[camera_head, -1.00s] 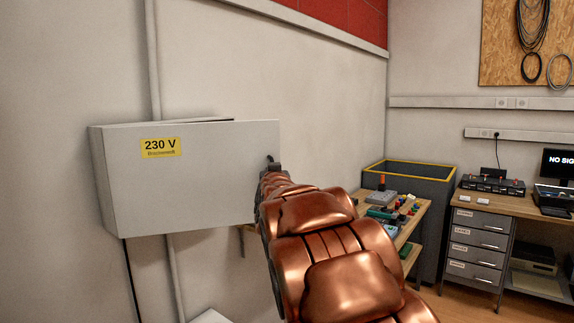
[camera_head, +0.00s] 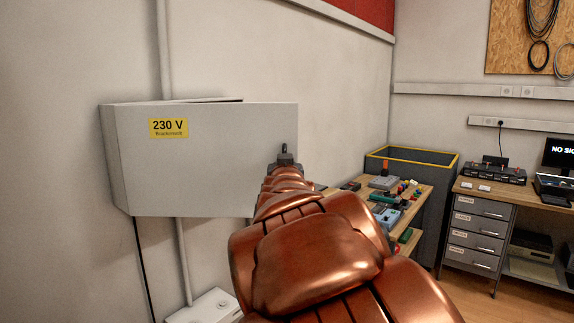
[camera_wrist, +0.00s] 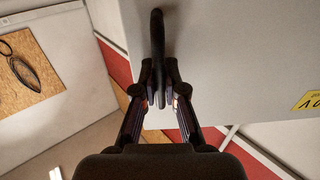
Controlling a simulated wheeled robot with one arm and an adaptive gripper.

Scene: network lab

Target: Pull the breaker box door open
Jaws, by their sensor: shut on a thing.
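The grey breaker box (camera_head: 118,165) hangs on the wall at the left of the head view. Its door (camera_head: 225,165) carries a yellow 230 V label (camera_head: 169,128) and stands partly open, with its right edge out from the wall. My gripper (camera_head: 284,160) is at the right edge of the door, mostly hidden behind my arm. In the wrist view, my gripper (camera_wrist: 158,95) is shut on the dark door handle (camera_wrist: 157,40), which stands between the two fingers. The door (camera_wrist: 230,60) fills the upper right there. The inside of the box is hidden.
A workbench (camera_head: 428,190) with several small parts stands right of my arm, beside a dark bin (camera_head: 430,165) with a yellow rim. A desk with drawers (camera_head: 475,235) is farther right. A white box (camera_head: 205,305) is low by the wall. Free floor shows at the lower right.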

